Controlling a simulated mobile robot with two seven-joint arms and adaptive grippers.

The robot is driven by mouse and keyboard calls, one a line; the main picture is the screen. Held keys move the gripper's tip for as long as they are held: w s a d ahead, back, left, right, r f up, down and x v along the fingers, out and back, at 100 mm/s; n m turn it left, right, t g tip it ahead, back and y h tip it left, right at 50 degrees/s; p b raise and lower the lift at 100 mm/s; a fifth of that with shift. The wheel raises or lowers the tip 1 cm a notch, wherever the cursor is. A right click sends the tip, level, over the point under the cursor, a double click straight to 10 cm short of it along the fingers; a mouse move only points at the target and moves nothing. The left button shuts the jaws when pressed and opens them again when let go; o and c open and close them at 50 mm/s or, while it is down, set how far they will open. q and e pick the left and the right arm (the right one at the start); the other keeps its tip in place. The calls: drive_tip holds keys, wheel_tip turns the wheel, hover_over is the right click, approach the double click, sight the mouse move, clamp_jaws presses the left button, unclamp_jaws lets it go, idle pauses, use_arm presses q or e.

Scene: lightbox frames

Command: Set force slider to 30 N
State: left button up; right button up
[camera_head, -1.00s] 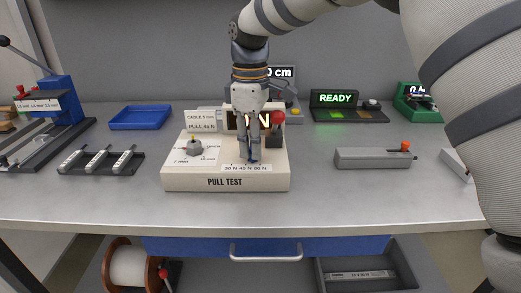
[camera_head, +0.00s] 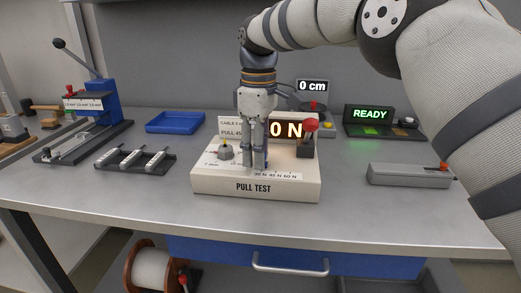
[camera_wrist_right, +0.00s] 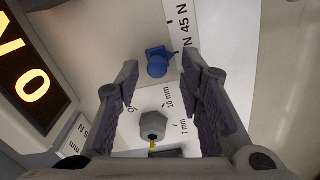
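The white pull test box (camera_head: 205,184) stands on the bench. Its blue slider knob (camera_wrist_right: 157,62) shows in the wrist view beside the printed force scale (camera_wrist_right: 190,30). The knob is near a tick below the "45 N" mark; that tick's number is hidden by a finger. My right gripper (camera_head: 253,167) points down over the box. In the wrist view it (camera_wrist_right: 160,72) is open, with the knob ahead between its fingertips and no visible contact. The display (camera_head: 287,130) shows "0 N", partly covered by the gripper in the head view. My left gripper is out of view.
A grey hex dial (camera_wrist_right: 152,125) sits beside the slider, and a red-knobbed lever (camera_head: 311,127) stands at the box's right. A cable rack (camera_head: 135,160), blue tray (camera_head: 175,122) and grey fixture (camera_head: 408,175) lie around it. The bench front is clear.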

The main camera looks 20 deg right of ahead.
drive_tip(key=shift+d, duration=0.1)
drive_tip(key=shift+r, duration=0.25)
wheel_tip(320, 180, up, 7)
drive_tip(key=shift+r, duration=0.1)
idle(0.3)
